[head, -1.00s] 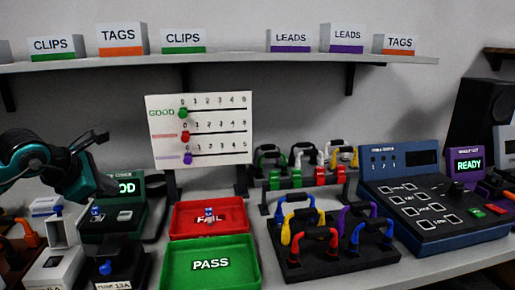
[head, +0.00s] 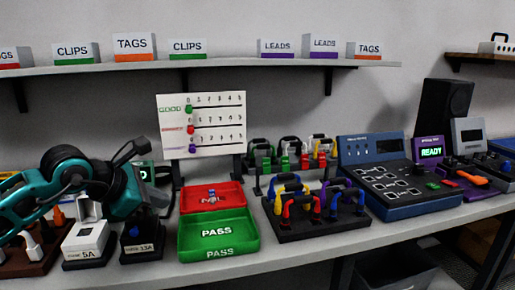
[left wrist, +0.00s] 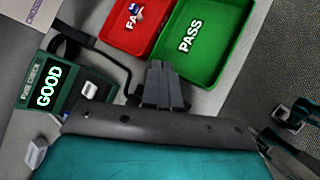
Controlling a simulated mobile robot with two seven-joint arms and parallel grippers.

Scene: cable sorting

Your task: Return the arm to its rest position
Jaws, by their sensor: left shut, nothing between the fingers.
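My left arm comes in from the left in the head view. Its gripper (head: 130,152) is in the air left of the trays, in front of the fuse checker. In the left wrist view the gripper's fingers (left wrist: 163,86) are shut with nothing between them. They point toward the trays, apart from them. The arm covers most of the fuse checker in the head view; the left wrist view shows the fuse checker (left wrist: 62,60) with GOOD on its screen. My right gripper does not show in the head view.
The red FAIL tray (head: 185,206) holds a small item. The green PASS tray (head: 219,245) looks empty. The 5A box (head: 86,240) and 13A box (head: 141,246) stand near my left arm. A rack of coloured leads (head: 310,228) and a blue tester (head: 385,178) stand to the right.

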